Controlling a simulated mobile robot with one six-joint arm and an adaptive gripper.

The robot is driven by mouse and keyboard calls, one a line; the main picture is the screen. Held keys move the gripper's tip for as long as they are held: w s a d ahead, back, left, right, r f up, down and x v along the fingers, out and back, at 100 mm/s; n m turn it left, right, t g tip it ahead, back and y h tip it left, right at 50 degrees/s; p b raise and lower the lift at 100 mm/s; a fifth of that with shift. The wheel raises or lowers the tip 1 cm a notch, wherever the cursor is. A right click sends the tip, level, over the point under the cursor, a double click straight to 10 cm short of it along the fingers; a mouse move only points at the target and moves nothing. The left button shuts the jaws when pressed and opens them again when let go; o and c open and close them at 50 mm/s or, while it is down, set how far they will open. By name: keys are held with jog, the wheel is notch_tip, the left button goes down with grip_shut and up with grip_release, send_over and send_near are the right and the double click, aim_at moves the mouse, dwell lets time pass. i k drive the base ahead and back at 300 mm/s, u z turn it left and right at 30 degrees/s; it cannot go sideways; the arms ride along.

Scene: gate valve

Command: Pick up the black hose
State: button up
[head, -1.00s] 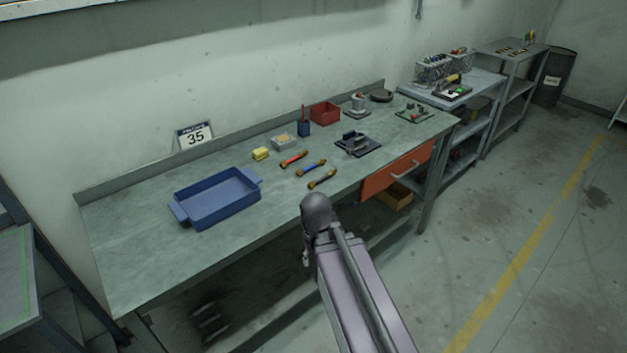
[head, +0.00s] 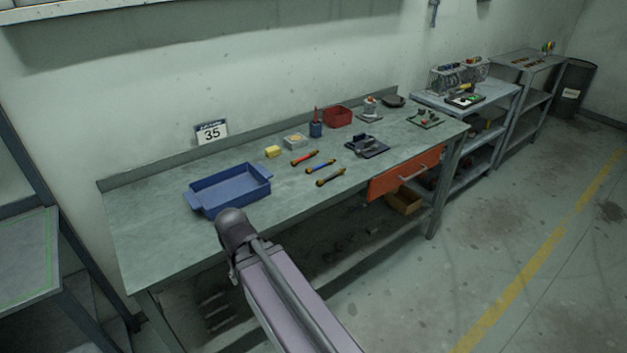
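The black hose (head: 330,177) is a short dark piece with brass-coloured ends. It lies on the grey workbench (head: 260,218), nearest the front edge of three similar hoses. A blue hose (head: 320,166) and a red hose (head: 305,158) lie just behind it. Nothing covers the black hose. My arm rises from the bottom of the head view, and its dark rounded joint stands in front of the bench, to the left of the black hose. My gripper is not visible.
A blue tray (head: 203,205) is on the bench's left part. Behind the hoses are a yellow block (head: 273,151), a blue cup (head: 316,130) and a red bin (head: 338,116). A dark vise-like fixture (head: 367,147) is to the right.

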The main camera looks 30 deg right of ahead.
aim_at(319, 182)
jog(key=u, duration=0.7)
jog(key=k, duration=1.05)
jog(key=z, duration=1.45)
jog(key=i, duration=0.55)
jog(key=u, duration=0.25)
